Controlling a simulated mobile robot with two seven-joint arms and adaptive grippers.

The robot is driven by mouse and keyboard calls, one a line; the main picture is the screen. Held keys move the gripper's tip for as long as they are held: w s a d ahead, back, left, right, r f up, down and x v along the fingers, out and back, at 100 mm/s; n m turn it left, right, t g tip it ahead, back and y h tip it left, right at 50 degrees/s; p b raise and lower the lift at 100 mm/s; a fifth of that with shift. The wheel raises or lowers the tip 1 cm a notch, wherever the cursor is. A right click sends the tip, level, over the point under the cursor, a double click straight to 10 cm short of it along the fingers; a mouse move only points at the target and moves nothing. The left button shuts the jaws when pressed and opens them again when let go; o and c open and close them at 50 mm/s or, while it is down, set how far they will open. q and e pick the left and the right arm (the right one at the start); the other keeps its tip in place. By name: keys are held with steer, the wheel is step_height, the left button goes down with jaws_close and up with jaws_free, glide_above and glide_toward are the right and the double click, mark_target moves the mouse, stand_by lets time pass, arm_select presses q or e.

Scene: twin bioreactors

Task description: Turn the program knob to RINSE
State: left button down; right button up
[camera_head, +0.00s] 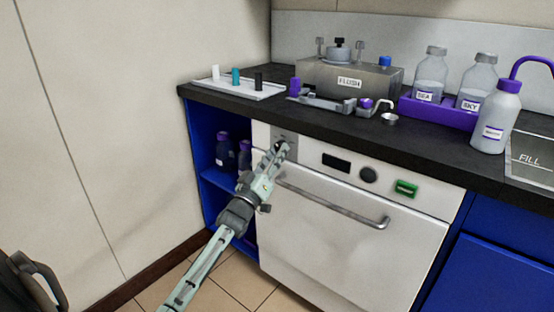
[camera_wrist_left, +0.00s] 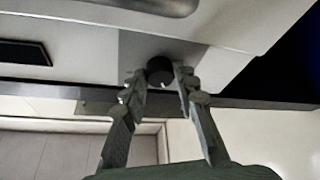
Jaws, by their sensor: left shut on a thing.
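A white front-loading machine (camera_head: 345,240) stands under the dark counter. The program knob, a dark round knob (camera_wrist_left: 160,70) on a grey plate, shows in the left wrist view between my left fingertips. My left gripper (camera_head: 279,149) reaches the left end of the machine's panel and is shut on this knob. It also shows in the left wrist view (camera_wrist_left: 160,80), one finger on each side of the knob. In the head view the gripper covers the knob, over the grey plate (camera_head: 291,140). I cannot read any marking or the pointer. My right gripper is not in view.
The panel also has a dark display (camera_head: 336,162), a round dark dial (camera_head: 368,175) and a green switch (camera_head: 405,188). A bar handle (camera_head: 335,205) juts out below. Bottles and a steel device (camera_head: 348,85) stand on the counter. An open blue shelf (camera_head: 218,182) is at left.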

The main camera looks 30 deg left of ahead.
arm_select(q)
steer(key=shift+a+f+m+h+b, duration=0.1)
steer(key=shift+m+h+b, duration=0.5)
steer(key=shift+m, duration=0.85)
steer(key=shift+a+r+m+h+b, duration=0.1)
steer(key=shift+m+h+b, duration=0.05)
steer(key=shift+m+h, duration=1.05)
steer(key=shift+a+f+m+h+b, duration=0.1)
steer(key=shift+m+h+b, duration=0.35)
steer(key=shift+m, duration=1.2)
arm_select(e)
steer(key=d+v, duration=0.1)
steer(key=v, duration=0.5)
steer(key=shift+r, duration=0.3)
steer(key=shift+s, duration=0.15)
arm_select(q)
steer(key=c, duration=1.2)
jaws_free()
steer(key=v, duration=1.2)
steer(key=shift+f, duration=0.25)
steer(key=shift+w, duration=0.1)
